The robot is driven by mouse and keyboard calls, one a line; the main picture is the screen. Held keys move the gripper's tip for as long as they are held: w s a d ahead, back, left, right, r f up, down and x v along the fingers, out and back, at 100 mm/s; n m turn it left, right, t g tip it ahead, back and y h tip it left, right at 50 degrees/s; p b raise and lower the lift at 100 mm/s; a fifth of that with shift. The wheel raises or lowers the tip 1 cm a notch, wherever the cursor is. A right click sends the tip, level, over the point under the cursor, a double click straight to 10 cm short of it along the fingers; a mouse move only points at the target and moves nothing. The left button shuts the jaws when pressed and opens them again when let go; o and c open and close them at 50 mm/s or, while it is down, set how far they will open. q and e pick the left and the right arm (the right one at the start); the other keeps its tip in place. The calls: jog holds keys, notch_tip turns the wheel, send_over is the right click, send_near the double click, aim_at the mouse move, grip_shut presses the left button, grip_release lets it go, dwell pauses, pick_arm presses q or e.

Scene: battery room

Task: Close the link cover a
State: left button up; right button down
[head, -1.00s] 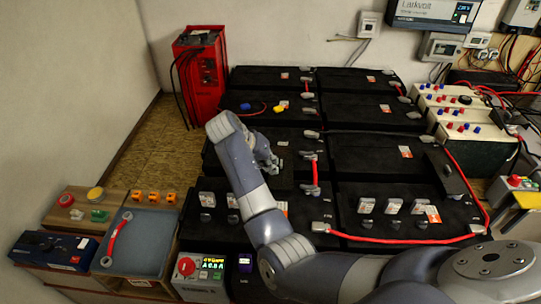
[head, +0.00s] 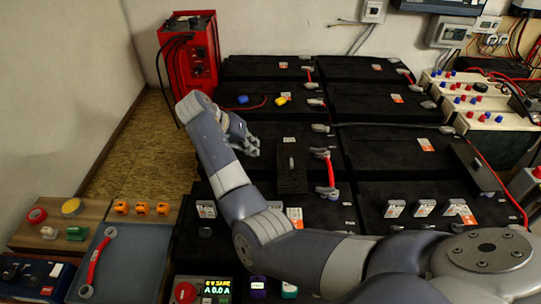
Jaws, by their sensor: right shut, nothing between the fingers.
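A black link cover (head: 291,172) with a small grey handle stands out from the battery tops near the middle, left of a short red link (head: 329,172). A similar black cover (head: 474,166) stands at the right. I see no letters on them, so I cannot tell which is a. My right gripper (head: 250,144) is shut and empty, above the batteries to the left of the middle cover and apart from it in the picture. My right forearm crosses the front batteries and hides part of them. My left gripper is out of view.
Black batteries (head: 372,68) fill the middle. A red charger (head: 188,55) stands at the back left. A blue-grey tray (head: 118,262) with a red link bar lies front left. A display box (head: 205,290) is at the front. Floor (head: 140,150) is free at left.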

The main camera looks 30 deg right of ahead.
jog(key=p, duration=0.2)
send_near(288, 161)
jog(key=x, duration=0.5)
jog(key=shift+w+a, duration=0.2)
jog(key=shift+s+d+f, duration=0.15)
jog(key=shift+s+d, duration=0.05)
jog(key=shift+d, duration=0.15)
